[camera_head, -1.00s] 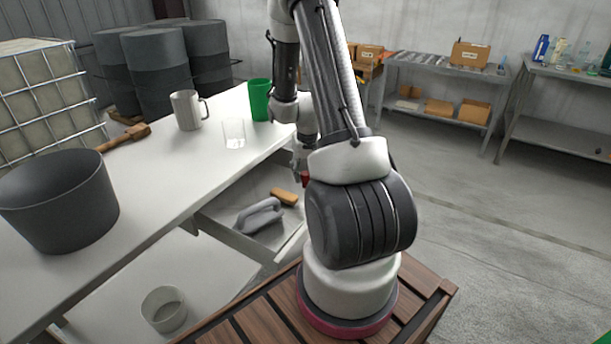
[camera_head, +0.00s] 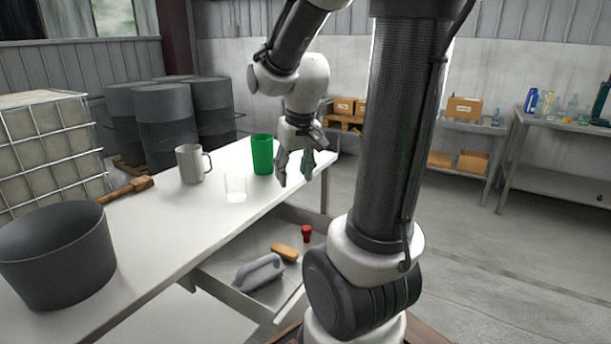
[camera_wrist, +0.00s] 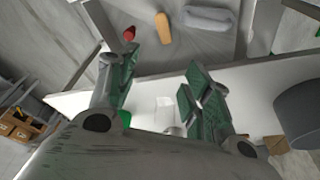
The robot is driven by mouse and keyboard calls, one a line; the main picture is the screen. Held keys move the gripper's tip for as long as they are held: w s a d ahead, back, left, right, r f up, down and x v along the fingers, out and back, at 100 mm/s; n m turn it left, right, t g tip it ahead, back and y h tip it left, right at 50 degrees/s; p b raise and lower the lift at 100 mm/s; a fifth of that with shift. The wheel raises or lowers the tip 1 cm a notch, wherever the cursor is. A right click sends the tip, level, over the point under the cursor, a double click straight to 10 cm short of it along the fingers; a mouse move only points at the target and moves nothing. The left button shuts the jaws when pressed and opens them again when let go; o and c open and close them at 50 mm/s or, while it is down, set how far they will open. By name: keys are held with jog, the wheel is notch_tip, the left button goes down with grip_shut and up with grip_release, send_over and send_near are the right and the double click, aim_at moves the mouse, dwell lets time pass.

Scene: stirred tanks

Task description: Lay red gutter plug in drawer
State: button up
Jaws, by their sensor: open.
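The red gutter plug (camera_head: 306,233) rests in the open drawer (camera_head: 231,291), near its far right corner. It also shows in the wrist view (camera_wrist: 129,33), beyond the left finger. My gripper (camera_head: 294,181) is open and empty. It hangs above the table's right edge, higher than the plug and apart from it. In the wrist view its two fingers (camera_wrist: 158,95) are spread wide with nothing between them. The drawer also holds a grey float-like tool (camera_head: 260,272) and an orange-brown block (camera_head: 284,252), both lying beside the plug.
The cup is close to my gripper. Shelves with boxes (camera_head: 464,109) stand at the back.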

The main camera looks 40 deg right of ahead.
jog(key=s+a+r+n, duration=0.1)
jog(key=s+a+r, duration=0.2)
jog(key=s, duration=0.3)
jog(key=s+a+r+n+t, duration=0.1)
jog(key=s+a+r, duration=0.2)
jog(key=s, duration=0.4)
jog(key=shift+a+r+n+y, duration=0.2)
jog(key=shift+a+n+y, duration=0.1)
jog(key=shift+a, duration=0.2)
jog(key=shift+d, duration=0.1)
